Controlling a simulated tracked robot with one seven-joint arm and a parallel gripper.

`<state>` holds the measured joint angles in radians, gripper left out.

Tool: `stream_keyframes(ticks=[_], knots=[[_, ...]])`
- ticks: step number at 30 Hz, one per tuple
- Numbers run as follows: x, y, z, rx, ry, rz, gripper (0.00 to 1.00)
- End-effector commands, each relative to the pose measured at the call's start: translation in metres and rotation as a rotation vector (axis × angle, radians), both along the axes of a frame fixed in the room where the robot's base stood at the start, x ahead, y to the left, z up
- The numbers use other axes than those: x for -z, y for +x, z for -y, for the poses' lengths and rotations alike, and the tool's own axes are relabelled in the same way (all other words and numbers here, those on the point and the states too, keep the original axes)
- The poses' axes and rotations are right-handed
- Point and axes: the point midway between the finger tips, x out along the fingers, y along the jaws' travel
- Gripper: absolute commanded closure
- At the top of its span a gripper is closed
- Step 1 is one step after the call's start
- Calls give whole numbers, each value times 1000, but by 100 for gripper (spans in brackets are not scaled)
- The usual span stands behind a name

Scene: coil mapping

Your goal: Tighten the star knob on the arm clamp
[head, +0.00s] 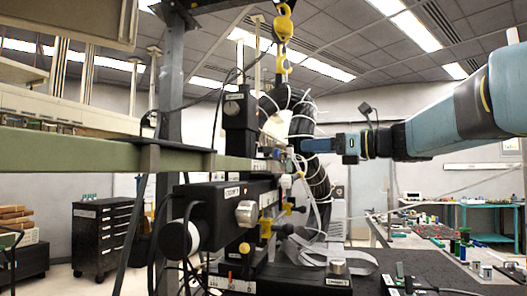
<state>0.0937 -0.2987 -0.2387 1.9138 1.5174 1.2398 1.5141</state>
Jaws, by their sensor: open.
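My gripper (307,146) reaches in from the right, level, at the end of my blue arm. It points left at the upper part of the dark measuring rig (262,195), just in front of a thick bundle of black cables. Its fingertips are small here and partly lost against the cables. Small fittings sit on the rig just left of and below the fingertips. A yellow knob (266,227) shows lower on the rig, and a black knob with a yellow part (293,208) is to its right. I cannot tell which fitting is the star knob on the arm clamp.
A yellow hoist hook (284,28) hangs above the cable bundle (306,125). A green beam (80,147) crosses from the left at gripper height. A dark worktop (420,268) with small parts spreads at the lower right. A black drawer cabinet (100,235) stands at the left.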

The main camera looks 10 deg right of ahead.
Motion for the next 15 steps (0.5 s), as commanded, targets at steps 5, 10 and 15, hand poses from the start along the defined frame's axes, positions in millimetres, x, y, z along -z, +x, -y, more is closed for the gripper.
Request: stream_keyframes(ticks=[5, 10, 15], knots=[[0, 11, -19, -12, 7, -4, 30], [0, 28, -45, -17, 5, -3, 30], [0, 45, -70, -18, 3, -3, 30]])
